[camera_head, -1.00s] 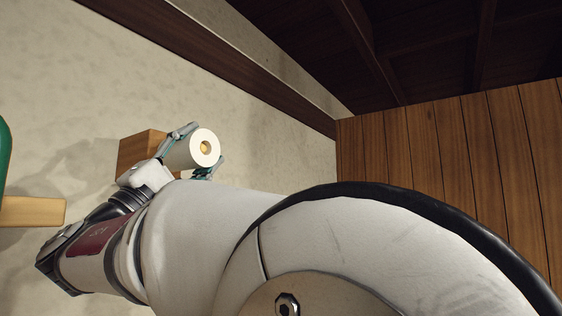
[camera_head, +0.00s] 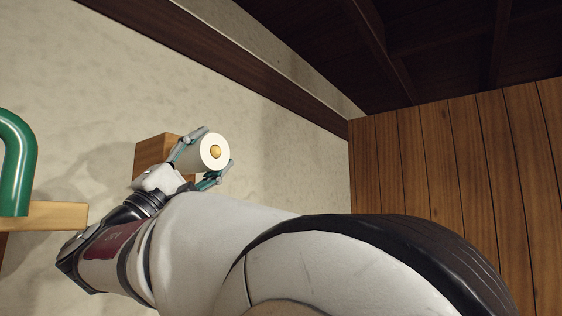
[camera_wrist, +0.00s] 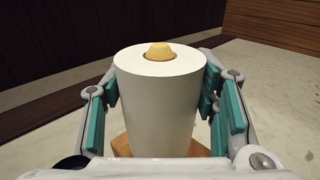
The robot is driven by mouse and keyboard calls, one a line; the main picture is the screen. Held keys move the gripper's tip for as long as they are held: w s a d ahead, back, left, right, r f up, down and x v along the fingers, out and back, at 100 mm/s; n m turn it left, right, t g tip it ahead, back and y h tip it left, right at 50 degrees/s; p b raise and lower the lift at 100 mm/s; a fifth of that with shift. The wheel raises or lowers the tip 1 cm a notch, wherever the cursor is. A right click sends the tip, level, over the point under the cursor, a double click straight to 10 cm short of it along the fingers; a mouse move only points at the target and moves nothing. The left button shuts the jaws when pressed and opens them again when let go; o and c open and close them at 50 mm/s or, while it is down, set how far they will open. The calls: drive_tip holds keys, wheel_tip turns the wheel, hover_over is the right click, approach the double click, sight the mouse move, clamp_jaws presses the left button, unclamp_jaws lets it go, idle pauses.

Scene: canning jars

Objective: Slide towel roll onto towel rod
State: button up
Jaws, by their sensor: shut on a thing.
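The white towel roll (camera_head: 201,158) is up at the wall, with its round end face toward the head camera. The yellowish tip of the towel rod (camera_head: 215,152) shows in the roll's core. In the wrist view the roll (camera_wrist: 157,110) stands between the fingers, and the rounded rod tip (camera_wrist: 160,49) sticks out of the core, so the roll is around the rod. My gripper (camera_head: 214,149) is shut on the roll, with a finger on each side. The rest of the rod is hidden inside the roll.
A wooden block (camera_head: 151,154) is on the wall behind the roll; part of it shows below the roll in the wrist view (camera_wrist: 119,146). A green curved pipe (camera_head: 20,160) and a wooden ledge (camera_head: 55,216) are at the left. A plank wall (camera_head: 440,180) stands at the right.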

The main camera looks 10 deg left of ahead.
drive_tip(key=shift+w+a+h, duration=0.25)
drive_tip(key=shift+a+h, duration=0.05)
drive_tip(key=shift+a, duration=0.2)
idle(0.4)
drive_tip(key=o, duration=1.2)
drive_tip(key=shift+o, duration=0.2)
drive_tip(key=v, duration=0.7)
drive_tip(key=shift+s+a+f, duration=0.1)
drive_tip(key=shift+s, duration=0.1)
